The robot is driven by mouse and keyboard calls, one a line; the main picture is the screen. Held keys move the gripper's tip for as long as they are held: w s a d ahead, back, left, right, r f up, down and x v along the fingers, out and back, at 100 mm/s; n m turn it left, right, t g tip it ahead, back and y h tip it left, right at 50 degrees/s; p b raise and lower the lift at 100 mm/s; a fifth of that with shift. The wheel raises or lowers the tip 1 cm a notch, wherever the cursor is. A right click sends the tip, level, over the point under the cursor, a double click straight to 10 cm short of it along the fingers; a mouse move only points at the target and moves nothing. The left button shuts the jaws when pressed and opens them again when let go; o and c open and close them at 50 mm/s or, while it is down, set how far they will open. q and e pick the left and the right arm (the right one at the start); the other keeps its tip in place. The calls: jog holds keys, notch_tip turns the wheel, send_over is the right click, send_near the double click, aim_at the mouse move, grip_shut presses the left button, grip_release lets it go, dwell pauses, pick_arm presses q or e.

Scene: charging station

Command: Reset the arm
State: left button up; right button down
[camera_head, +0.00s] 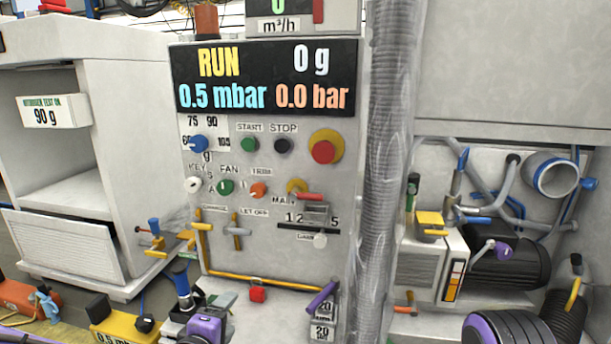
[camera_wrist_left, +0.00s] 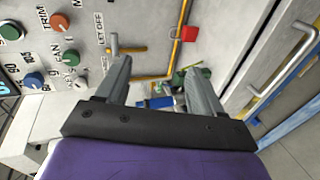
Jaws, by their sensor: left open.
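My left gripper (camera_head: 194,303) is low in the head view, in front of the foot of the grey control panel (camera_head: 270,235). Its purple wrist body and dark jaw parts show there, but the fingertips are hard to make out. In the left wrist view my left gripper (camera_wrist_left: 156,72) has two grey fingers standing wide apart with nothing held between them. A yellow pipe and part of the panel lie beyond the fingers. I do not see my right gripper.
A red padlock (camera_head: 258,294) hangs below the yellow pipe (camera_head: 262,281). A grey ribbed hose (camera_head: 385,170) runs down beside the panel. An open cabinet (camera_head: 125,150) stands at left. A black motor (camera_head: 510,267) and piping fill the right. Small items crowd the bottom.

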pick_arm(q)
jog(key=s+a+f+m+g+y, duration=0.1)
jog(key=s+a+f+m+g, duration=0.15)
jog(key=s+f, duration=0.6)
jog(key=s+a+f+m+g+y, duration=0.2)
jog(key=s+a+f+g, duration=0.1)
jog(key=f, duration=1.1)
jog(key=s+a+f+m+g, duration=0.1)
jog(key=s+a+f, duration=0.2)
jog(key=s, duration=0.3)
jog(key=s+a+f+m+g+y, duration=0.1)
jog(key=s+a+f+m+g, duration=0.1)
jog(key=s, duration=0.4)
jog(key=s+a+f+m+g+y, duration=0.1)
jog(key=s+a+f+g, duration=0.1)
jog(key=s+a+f, duration=0.2)
jog(key=s+f, duration=0.1)
jog(key=s, duration=0.1)
jog(key=shift+s+f, duration=0.3)
